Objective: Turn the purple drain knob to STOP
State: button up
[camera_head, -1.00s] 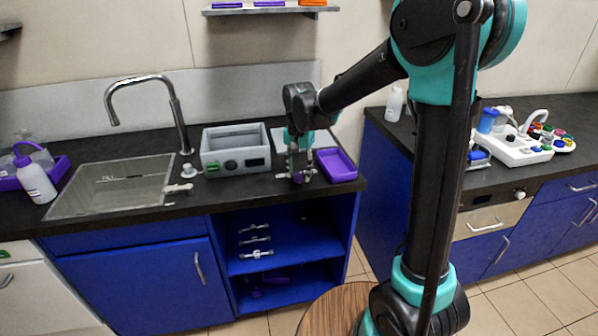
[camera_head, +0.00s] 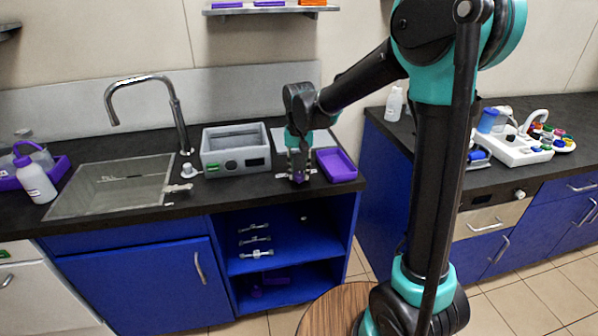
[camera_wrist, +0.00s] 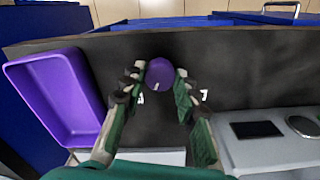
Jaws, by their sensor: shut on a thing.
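The purple drain knob (camera_wrist: 160,75) is round, with a short pale pointer line near its lower edge in the wrist view. It stands at the dark counter's front edge, and white marks show on the counter to either side of it. My gripper (camera_wrist: 158,88) has its two fingers around the knob, one at each side, shut on it. In the head view my gripper (camera_head: 299,168) points down at the counter, and a bit of purple from the knob (camera_head: 297,178) shows at its fingertips. The words at the marks are too small to read.
A purple tray (camera_head: 336,165) lies close to the right of my gripper. A grey box unit (camera_head: 235,164) with a green button stands to its left. A sink (camera_head: 112,187) with a tall faucet is farther left. An open blue shelf is below the counter.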

aim_at(299, 174)
jog(key=n, duration=1.4)
dwell(0.7)
jog(key=o, duration=1.2)
jog(key=shift+c, duration=0.2)
notch_tip(299, 174, up, 12)
